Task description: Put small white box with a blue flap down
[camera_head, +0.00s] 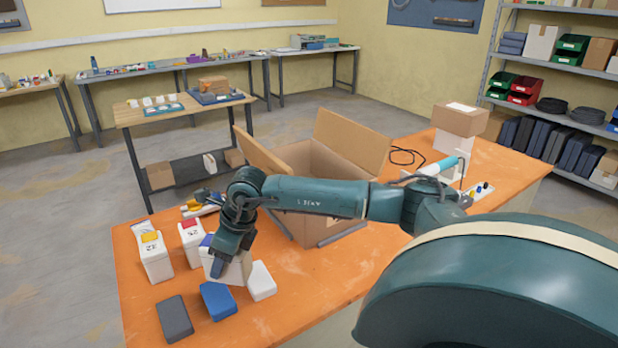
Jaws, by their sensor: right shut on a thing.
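The small white box with a blue flap (236,274) stands about upright on or just above the orange table, partly hidden behind my gripper; I cannot tell whether its base touches. A bit of its blue flap shows at its upper left. My right gripper (221,262) is shut on this box from above. A white box with a yellow flap (157,265) and a white box with a red flap (191,247) stand to its left. My left gripper is not in view.
A dark grey block (174,318), a blue block (218,301) and a white block (262,281) lie in front of the boxes on the orange table (290,312). An open cardboard box (318,165) stands behind my forearm. Tools (203,203) lie at the table's back edge.

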